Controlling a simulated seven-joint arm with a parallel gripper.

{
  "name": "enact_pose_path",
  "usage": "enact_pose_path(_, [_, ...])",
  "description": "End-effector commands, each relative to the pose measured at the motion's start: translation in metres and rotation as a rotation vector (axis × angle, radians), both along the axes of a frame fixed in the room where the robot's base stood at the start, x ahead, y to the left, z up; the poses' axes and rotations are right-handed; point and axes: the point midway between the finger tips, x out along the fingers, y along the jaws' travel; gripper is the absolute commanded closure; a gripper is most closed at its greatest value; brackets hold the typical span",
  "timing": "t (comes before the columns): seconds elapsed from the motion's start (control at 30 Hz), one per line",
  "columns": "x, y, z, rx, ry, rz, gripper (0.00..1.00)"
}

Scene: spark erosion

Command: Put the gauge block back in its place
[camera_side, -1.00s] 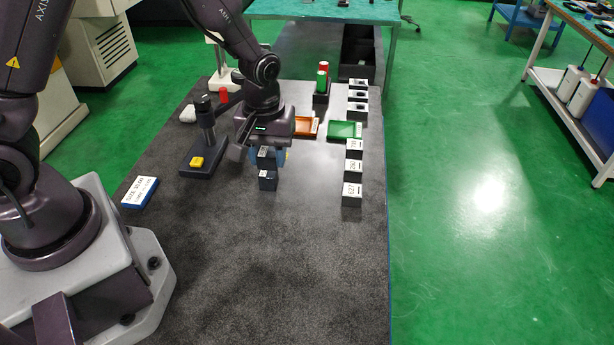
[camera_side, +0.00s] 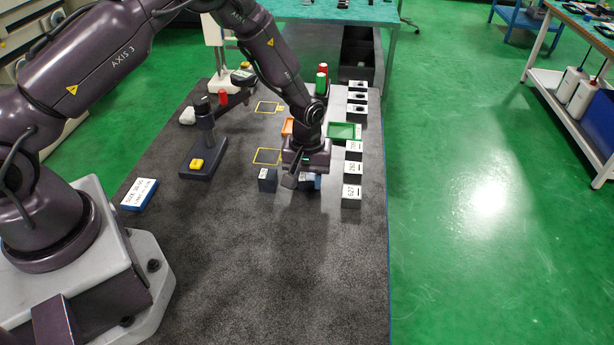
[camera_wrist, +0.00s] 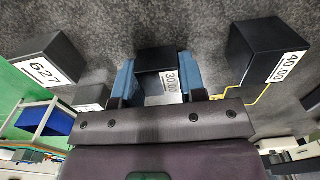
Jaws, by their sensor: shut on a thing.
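The gauge block (camera_wrist: 158,66), dark with a white label reading 30.00, sits between my gripper's blue fingers (camera_wrist: 160,82) in the wrist view. My gripper (camera_side: 308,183) is shut on it, low over the dark table in the side view. There the block is mostly hidden behind my gripper, and I cannot tell whether it touches the table. A similar dark block (camera_side: 267,180) stands just left of my gripper; its label reads 40.00 in the wrist view (camera_wrist: 262,50). A dark block labelled 627 (camera_side: 351,195) stands to the right; it also shows in the wrist view (camera_wrist: 50,55).
Two yellow outlines (camera_side: 267,149) mark the table behind the 40.00 block. More labelled blocks (camera_side: 354,150) line the right edge. A green tray (camera_side: 343,131) and an orange tray (camera_side: 287,127) lie behind. A stand with a yellow button (camera_side: 196,163) is left. The front table is clear.

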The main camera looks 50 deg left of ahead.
Motion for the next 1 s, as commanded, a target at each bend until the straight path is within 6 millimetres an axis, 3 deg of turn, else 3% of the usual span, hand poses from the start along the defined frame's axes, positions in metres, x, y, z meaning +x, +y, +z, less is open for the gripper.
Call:
enact_pose_path(0.27, [0.0,0.0,-0.003,0.001,-0.001,0.0,1.0])
enact_pose_path(0.3, [0.0,0.0,-0.003,0.0,0.0,0.0,0.55])
enact_pose_path(0.4, [0.0,0.0,-0.003,0.0,0.0,0.0,0.36])
enact_pose_path(0.77, [0.0,0.0,0.005,0.0,-0.001,0.0,0.36])
enact_pose_path(1.0, [0.001,0.0,0.05,0.0,-0.006,0.0,0.36])
